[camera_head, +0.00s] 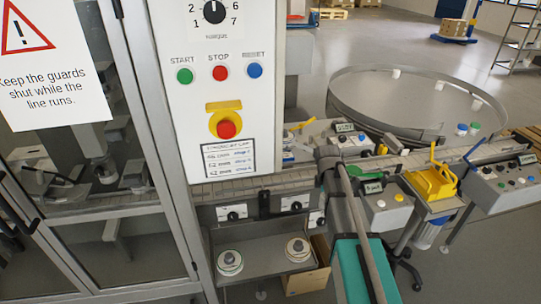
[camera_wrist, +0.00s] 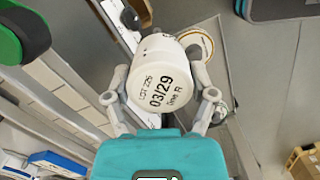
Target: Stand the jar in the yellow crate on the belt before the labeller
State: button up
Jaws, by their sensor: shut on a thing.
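A white jar (camera_wrist: 160,85) is held between the two grey fingers of my gripper (camera_wrist: 161,97) in the wrist view. Its round printed end, reading "03/29", faces the camera. The metal belt (camera_wrist: 65,85) runs to the left of the jar. In the head view the belt (camera_head: 225,189) passes in front of the control panel and on to the right. The yellow crate (camera_head: 432,184) stands at the right, beside the belt; I see no jar in it. I cannot clearly make out the jar or the fingers in the head view.
Two label rolls (camera_head: 230,262) (camera_head: 298,250) sit on a shelf below the belt. Grey control boxes (camera_head: 388,212) (camera_head: 500,188) stand near the crate. A large round table (camera_head: 400,100) is behind. A green round part (camera_wrist: 20,30) is close at the wrist view's upper left.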

jog(key=w+a+r+m+p, duration=0.2)
jog(key=a+m, duration=0.1)
jog(key=m, duration=0.4)
jog(key=w+a+r+m+y+p, duration=0.1)
jog(key=w+a+r+m+p, duration=0.1)
jog(key=a+m, duration=0.2)
jog(key=w+a+r+m+g+p, duration=0.1)
jog(key=w+a+r+m+p, duration=0.1)
jog(key=m, duration=0.7)
jog(key=shift+w+a+r+m+y+p, duration=0.1)
jog(key=shift+a+r+m+y+p, duration=0.15)
jog(key=shift+a, duration=0.2)
jog(key=shift+w+a+r+m+y+p, duration=0.1)
jog(key=shift+a+r, duration=0.25)
jog(key=shift+a, duration=0.1)
jog(key=w+a+r+m+p, duration=0.2)
jog(key=a+r+m+p, duration=0.1)
jog(key=a+m, duration=0.6)
jog(key=shift+m+t+y, duration=0.4)
jog(key=shift+m+y, duration=0.05)
jog(key=shift+m, duration=0.5)
jog(key=shift+w+f, duration=0.1)
notch_tip(320, 180, down, 6)
jog(key=b, duration=0.6)
jog(key=shift+f+b, duration=0.25)
jog(key=shift+b, duration=0.1)
jog(key=shift+f+b, duration=0.35)
jog(key=shift+f, duration=0.05)
